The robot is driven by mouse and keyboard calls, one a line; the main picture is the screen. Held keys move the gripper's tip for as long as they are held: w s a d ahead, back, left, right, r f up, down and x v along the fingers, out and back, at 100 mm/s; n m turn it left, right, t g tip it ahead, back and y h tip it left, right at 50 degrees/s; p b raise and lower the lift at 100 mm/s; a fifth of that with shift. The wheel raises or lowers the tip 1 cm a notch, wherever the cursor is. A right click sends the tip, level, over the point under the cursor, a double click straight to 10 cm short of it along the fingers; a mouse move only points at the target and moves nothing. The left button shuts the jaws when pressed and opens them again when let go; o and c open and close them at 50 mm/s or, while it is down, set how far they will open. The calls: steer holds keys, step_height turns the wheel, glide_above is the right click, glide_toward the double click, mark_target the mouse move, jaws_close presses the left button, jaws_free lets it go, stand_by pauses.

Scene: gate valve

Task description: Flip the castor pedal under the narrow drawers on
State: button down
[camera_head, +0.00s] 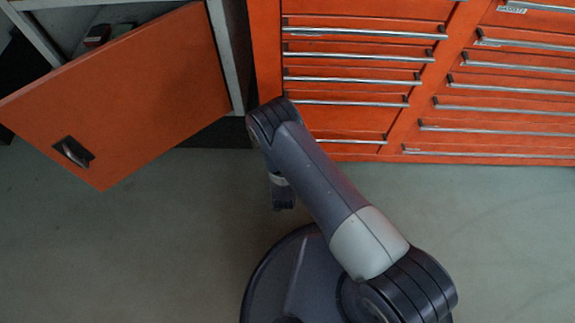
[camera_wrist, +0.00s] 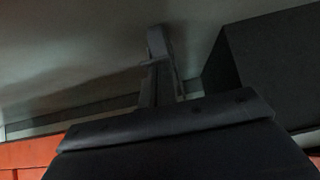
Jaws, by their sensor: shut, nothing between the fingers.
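The narrow drawers (camera_head: 350,66) are an orange stack with silver bar handles, upright in the head view's upper middle. I cannot make out the castor pedal under them in either view; the area below the drawers is dark or partly behind my arm. My gripper (camera_head: 284,204) hangs low over the floor in front of the drawers' lower left corner. In the wrist view my gripper (camera_wrist: 157,42) is dark, with its fingers together and nothing visible between them. It is too dim to tell whether the fingertips touch anything.
An orange cabinet door (camera_head: 130,95) with a black recessed handle stands open at the left. Wider orange drawers (camera_head: 500,110) stand at the right. Grey floor (camera_head: 120,250) is clear at the lower left. A black block-like shape (camera_wrist: 270,65) fills the wrist view's right side.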

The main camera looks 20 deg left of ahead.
steer(key=shift+f+b, duration=0.95)
steer(key=shift+b, duration=0.05)
steer(key=shift+f, duration=0.1)
